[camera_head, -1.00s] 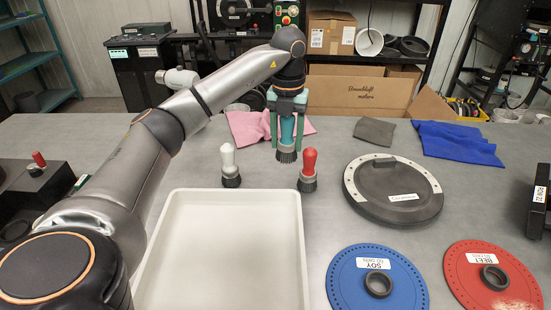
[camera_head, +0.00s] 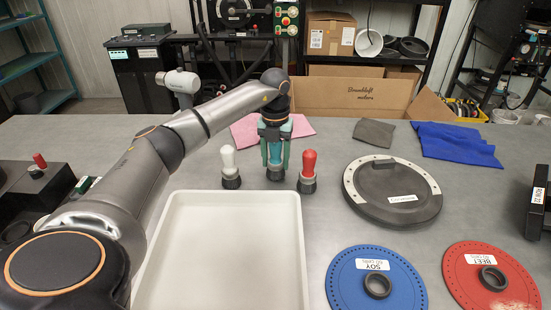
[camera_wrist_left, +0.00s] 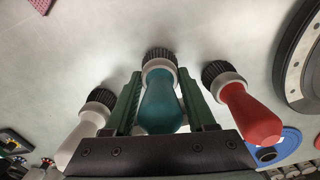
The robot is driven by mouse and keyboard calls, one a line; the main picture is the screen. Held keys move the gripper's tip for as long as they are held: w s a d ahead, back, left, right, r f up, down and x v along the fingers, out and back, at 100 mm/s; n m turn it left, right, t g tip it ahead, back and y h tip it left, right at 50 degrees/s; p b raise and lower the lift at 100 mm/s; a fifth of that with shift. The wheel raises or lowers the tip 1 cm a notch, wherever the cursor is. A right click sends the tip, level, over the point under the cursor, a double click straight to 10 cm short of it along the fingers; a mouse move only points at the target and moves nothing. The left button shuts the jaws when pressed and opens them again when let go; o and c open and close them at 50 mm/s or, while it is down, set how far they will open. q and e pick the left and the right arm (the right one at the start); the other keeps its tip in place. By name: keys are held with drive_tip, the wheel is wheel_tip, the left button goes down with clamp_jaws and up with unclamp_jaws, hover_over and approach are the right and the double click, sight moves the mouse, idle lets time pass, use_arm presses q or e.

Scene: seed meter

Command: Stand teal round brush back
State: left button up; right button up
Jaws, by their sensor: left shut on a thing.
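The teal round brush (camera_head: 275,157) is between the fingers of my left gripper (camera_head: 275,150), which is shut on its handle. It is upright, bristles down, at or very near the table top; I cannot tell whether it touches. It stands between the white brush (camera_head: 230,165) on the left and the red brush (camera_head: 308,170) on the right, both upright on the table. In the left wrist view the teal brush (camera_wrist_left: 161,100) sits between the green fingers, with the red brush (camera_wrist_left: 250,115) and white brush (camera_wrist_left: 84,135) on either side. My right gripper is not in view.
A white tray (camera_head: 300,262) lies in front of the brushes. A dark round lid (camera_head: 420,212), a blue disc (camera_head: 345,285) and a red disc (camera_head: 465,270) lie to the right. Pink (camera_head: 245,133), grey (camera_head: 373,132) and blue cloths (camera_head: 460,142) lie behind.

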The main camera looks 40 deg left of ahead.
use_arm(q)
drive_tip(key=shift+f, duration=0.1)
drive_tip(key=o, duration=1.3)
drive_tip(key=shift+c, duration=0.2)
wheel_tip(320, 180, up, 12)
drive_tip(key=shift+r, duration=0.1)
